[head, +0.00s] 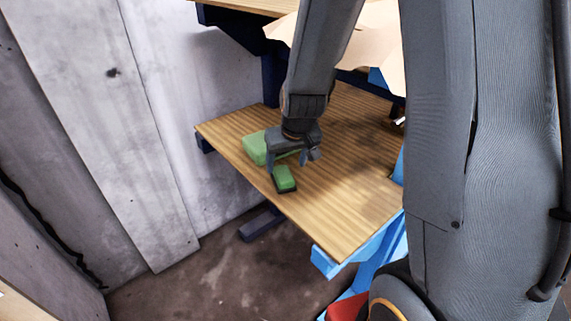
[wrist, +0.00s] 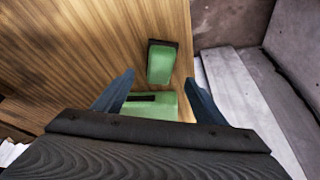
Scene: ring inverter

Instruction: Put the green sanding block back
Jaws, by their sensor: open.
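A small green block with a dark base (head: 285,178) lies on the wooden shelf near its left edge; it is also in the wrist view (wrist: 161,63), just beyond my fingertips. A larger green piece (head: 254,148) sits beside it, farther back along the same edge. In the wrist view this piece (wrist: 150,108) lies between my fingers and has a dark strip or slot on it, partly hidden by my gripper body. My gripper (head: 293,160) is open and empty, above the two green things. I cannot tell its exact height over them.
The wooden shelf (head: 335,215) has bare room to the right and in front. Its left edge is close to the green things, with the concrete wall (head: 160,130) beyond. A higher shelf (head: 250,6) with pale sheets (head: 375,40) stands behind my arm. Blue framing (head: 345,258) supports the shelf.

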